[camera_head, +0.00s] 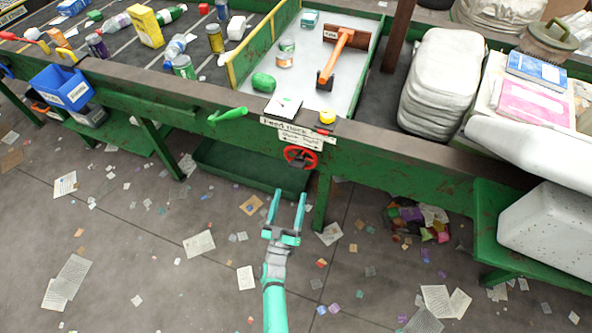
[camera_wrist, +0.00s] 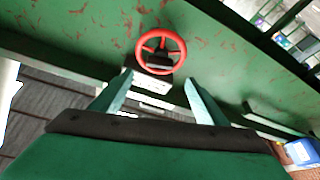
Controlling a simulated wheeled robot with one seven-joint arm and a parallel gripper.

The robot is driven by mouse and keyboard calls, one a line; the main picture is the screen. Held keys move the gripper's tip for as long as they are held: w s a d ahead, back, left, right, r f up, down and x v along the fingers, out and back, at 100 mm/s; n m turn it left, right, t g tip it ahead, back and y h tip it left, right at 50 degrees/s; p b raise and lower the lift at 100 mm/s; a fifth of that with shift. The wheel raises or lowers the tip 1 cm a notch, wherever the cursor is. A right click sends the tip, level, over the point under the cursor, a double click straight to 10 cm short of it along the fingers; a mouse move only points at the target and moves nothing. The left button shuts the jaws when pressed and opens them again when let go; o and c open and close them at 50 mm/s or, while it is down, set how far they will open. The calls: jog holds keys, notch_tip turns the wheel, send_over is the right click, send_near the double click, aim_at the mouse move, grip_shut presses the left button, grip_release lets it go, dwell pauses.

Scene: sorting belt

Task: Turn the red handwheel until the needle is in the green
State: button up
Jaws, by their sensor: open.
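The red handwheel (camera_head: 300,157) is mounted on the green front beam of the sorting belt, below a label plate (camera_head: 290,132). It also shows in the wrist view (camera_wrist: 160,52), near the top middle, with a dark hub part in front. My gripper (camera_head: 287,208) is open and empty, below and in front of the handwheel in the head view. Its two teal fingers (camera_wrist: 160,90) point toward the wheel in the wrist view and are apart from it. I cannot make out a gauge, needle or green zone in either view.
A green lever (camera_head: 228,115) sticks out left of the wheel. A yellow round button (camera_head: 327,117) sits above right. A green table leg (camera_head: 321,203) stands right of my gripper. Papers litter the floor. A blue bin (camera_head: 62,88) hangs at left.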

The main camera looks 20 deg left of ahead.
send_near(301, 157)
jog(key=x, duration=0.5)
jog(key=shift+w+a+f, duration=0.15)
jog(key=shift+a+f, duration=0.2)
jog(key=shift+a, duration=0.05)
jog(key=c, duration=1.1)
